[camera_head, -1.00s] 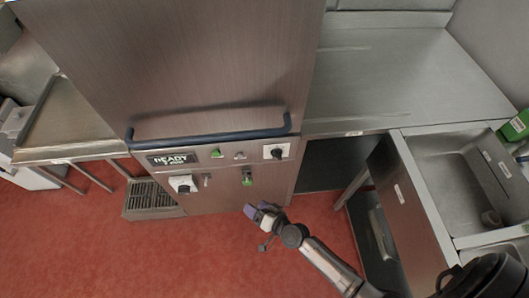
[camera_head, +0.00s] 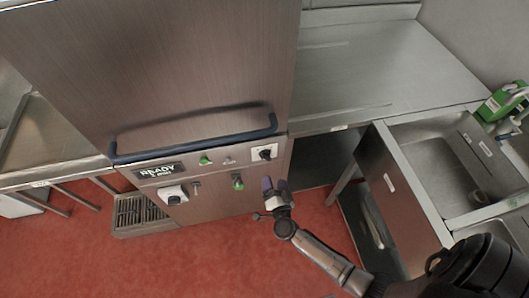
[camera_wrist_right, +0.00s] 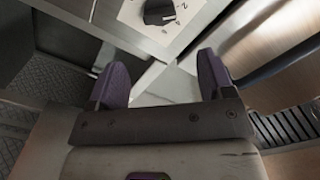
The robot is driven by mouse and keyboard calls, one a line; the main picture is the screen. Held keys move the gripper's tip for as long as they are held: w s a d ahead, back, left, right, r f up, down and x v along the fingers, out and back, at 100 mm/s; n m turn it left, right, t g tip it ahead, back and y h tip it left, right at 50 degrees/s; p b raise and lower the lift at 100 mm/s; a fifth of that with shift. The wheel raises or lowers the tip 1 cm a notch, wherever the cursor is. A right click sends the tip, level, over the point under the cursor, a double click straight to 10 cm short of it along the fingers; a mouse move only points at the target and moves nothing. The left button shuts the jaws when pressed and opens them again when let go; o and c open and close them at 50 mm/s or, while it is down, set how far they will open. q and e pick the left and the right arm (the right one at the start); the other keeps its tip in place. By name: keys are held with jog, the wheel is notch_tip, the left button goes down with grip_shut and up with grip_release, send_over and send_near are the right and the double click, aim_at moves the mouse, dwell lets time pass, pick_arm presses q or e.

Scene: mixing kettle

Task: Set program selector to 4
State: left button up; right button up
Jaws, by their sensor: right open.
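A black dial knob on a white plate (camera_head: 265,153) sits at the upper right of the kettle's front panel. In the right wrist view a black knob (camera_wrist_right: 158,11) on a numbered white plate shows at the top edge, partly cut off; the digits 2 and 4 can be made out. Another knob on a white plate (camera_head: 172,194) is at the panel's lower left. Which one is the program selector is not legible. My right gripper (camera_head: 275,184) is open and empty, below the upper-right knob and apart from it. In the wrist view its purple fingers (camera_wrist_right: 163,62) are spread. My left gripper is not in view.
A display reading READY (camera_head: 158,171), green switches (camera_head: 238,182) and a dark blue handle bar (camera_head: 195,147) are on the kettle's front. A floor grate (camera_head: 140,212) lies at left. A steel counter (camera_head: 385,75) and sink (camera_head: 430,160) stand right. Red floor is open in front.

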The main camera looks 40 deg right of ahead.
aim_at(268, 159)
jog(key=b+x, duration=0.3)
jog(key=x, duration=0.7)
jog(key=shift+f, duration=0.1)
jog(key=shift+w+d, duration=0.15)
jog(key=shift+w, duration=0.25)
